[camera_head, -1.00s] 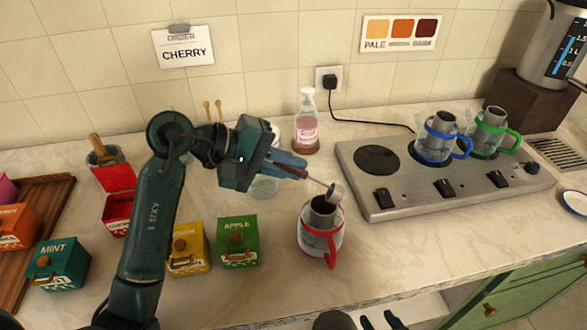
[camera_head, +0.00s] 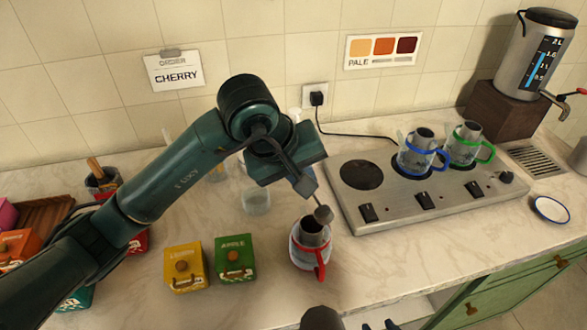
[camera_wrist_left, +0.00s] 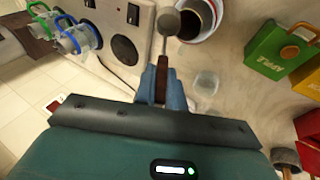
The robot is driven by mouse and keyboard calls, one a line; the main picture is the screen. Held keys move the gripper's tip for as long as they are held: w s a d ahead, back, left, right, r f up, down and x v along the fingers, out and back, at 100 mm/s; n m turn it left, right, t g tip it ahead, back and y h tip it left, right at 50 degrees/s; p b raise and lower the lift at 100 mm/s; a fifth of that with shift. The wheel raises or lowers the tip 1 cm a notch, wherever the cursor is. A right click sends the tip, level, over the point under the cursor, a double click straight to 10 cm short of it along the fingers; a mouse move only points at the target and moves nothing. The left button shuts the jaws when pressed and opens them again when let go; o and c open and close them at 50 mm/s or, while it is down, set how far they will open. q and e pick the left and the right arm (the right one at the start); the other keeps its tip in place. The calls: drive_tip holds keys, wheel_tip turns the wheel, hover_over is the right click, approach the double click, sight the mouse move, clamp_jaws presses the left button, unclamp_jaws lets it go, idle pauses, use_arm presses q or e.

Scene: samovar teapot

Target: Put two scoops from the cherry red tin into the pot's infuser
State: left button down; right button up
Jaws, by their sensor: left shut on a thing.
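My left gripper (camera_wrist_left: 162,85) is shut on the scoop's dark handle. The scoop's round metal bowl (camera_head: 323,213) is at the mouth of the steel infuser (camera_head: 312,232), and the wrist view shows it beside the rim. I cannot tell what the bowl holds. The infuser stands in a glass pot with a red band and handle (camera_head: 319,262); its dark inside shows in the wrist view (camera_wrist_left: 197,14). The cherry red tin (camera_head: 138,241) is mostly hidden behind my left arm. My right gripper (camera_head: 378,326) barely shows at the bottom edge, its fingers apart.
Yellow (camera_head: 184,268) and green apple (camera_head: 235,258) tins stand left of the pot. An empty glass jar (camera_head: 256,201) stands behind it. The hob (camera_head: 400,205) on the right carries blue-handled (camera_head: 420,153) and green-handled (camera_head: 466,146) pots. A note reads CHERRY (camera_head: 175,69).

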use_arm(q)
drive_tip(key=shift+d+r+m+y+p, duration=0.3)
drive_tip(key=shift+d+r+y+p, duration=0.6)
drive_tip(key=shift+r+y, duration=0.25)
drive_tip(key=shift+d+r+y, duration=0.25)
drive_tip(key=shift+d+y, duration=0.15)
drive_tip(key=shift+y, duration=0.15)
drive_tip(key=shift+s+d+r+y, duration=0.1)
drive_tip(key=shift+d+r+y, duration=0.45)
drive_tip(key=shift+y, duration=0.25)
use_arm(e)
drive_tip(key=shift+s+d+r, duration=0.2)
use_arm(q)
drive_tip(key=shift+a, duration=0.1)
use_arm(e)
drive_tip(key=shift+r, duration=0.1)
